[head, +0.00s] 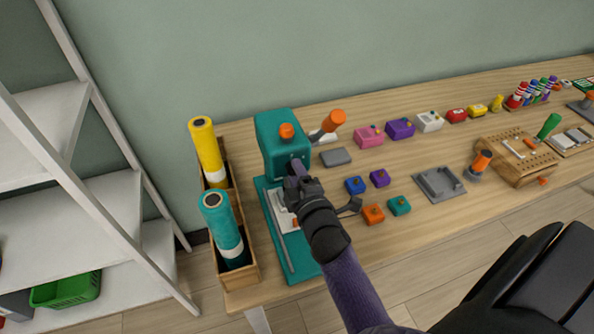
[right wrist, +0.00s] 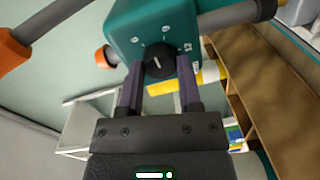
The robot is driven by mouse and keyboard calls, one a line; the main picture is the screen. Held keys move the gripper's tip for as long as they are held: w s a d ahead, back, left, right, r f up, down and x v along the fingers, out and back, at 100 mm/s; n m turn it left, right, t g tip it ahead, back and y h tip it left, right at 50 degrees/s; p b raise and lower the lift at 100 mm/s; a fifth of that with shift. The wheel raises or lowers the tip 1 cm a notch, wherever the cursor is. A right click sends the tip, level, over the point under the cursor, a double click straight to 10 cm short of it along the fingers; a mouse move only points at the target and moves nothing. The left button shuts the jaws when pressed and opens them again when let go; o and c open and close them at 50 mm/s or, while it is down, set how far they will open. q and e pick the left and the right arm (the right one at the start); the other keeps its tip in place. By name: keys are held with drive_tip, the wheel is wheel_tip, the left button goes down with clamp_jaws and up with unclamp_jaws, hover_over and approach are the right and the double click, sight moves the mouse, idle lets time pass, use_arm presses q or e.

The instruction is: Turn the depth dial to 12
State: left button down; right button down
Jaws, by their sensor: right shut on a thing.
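The teal press (head: 280,140) with orange-tipped levers stands at the left end of the workbench. Its head also shows in the right wrist view (right wrist: 150,22). The depth dial (right wrist: 158,64) is a round black knob with a short white pointer line, on the press head's face. In the head view the gripper hides the dial. My left gripper is out of view.
A wooden box (head: 247,270) with yellow (head: 206,150) and teal (head: 222,230) rolls stands close left of the press. Small coloured blocks (head: 369,137) and a grey tray (head: 440,184) lie to the right. A white shelf (head: 70,220) stands at far left.

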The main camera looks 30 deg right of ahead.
drive_tip(key=m+p, duration=0.2)
drive_tip(key=m, duration=0.6)
drive_tip(key=m+p, duration=0.2)
drive_tip(key=m, duration=0.7)
drive_tip(key=shift+d+f+t+y, duration=0.1)
drive_tip(key=shift+f+t+y, duration=0.05)
drive_tip(key=shift+t+y, duration=0.25)
idle(0.3)
drive_tip(key=shift+c, duration=1.4)
unclamp_jaws()
